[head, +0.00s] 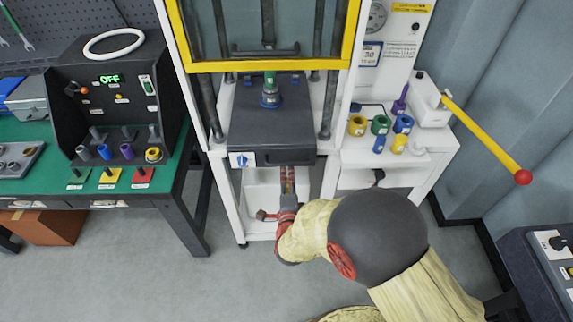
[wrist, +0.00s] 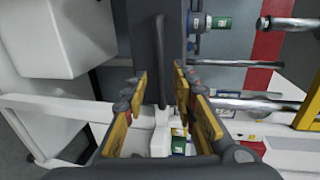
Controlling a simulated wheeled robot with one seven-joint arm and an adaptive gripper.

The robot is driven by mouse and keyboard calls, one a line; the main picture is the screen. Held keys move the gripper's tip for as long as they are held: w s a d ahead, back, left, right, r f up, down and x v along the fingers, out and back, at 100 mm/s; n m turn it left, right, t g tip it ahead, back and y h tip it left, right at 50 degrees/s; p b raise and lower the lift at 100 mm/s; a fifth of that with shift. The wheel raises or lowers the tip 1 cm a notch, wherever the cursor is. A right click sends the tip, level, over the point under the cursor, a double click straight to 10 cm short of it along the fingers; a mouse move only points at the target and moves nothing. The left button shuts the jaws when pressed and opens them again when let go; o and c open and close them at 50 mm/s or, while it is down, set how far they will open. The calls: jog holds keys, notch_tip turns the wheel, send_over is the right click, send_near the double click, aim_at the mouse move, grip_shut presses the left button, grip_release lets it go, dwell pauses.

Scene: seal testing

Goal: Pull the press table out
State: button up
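The press table (head: 265,135) is a dark grey block inside the white press frame, under the raised yellow-framed guard. In the wrist view its dark front face (wrist: 143,40) is close ahead, with a dark bar handle (wrist: 161,60) on it. My gripper (head: 288,178) is at the table's front edge in the head view, partly hidden by my arm. In the wrist view my gripper (wrist: 161,72) is open. Its yellow-padded fingers stand either side of the handle's line, with visible gaps. I cannot tell how far the handle reaches between them.
A green-and-blue fitting (head: 270,92) stands on the table. Press columns (head: 209,105) flank it. A side shelf (head: 385,158) at right holds coloured rings. A yellow lever (head: 480,132) sticks out beyond it. A green workbench (head: 120,188) is at left. Floor in front is clear.

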aim_at(287, 163)
jog(key=shift+b+x, duration=0.8)
jog(key=shift+x, duration=2.95)
jog(key=shift+c, duration=1.2)
jog(key=c, duration=0.4)
grip_shut()
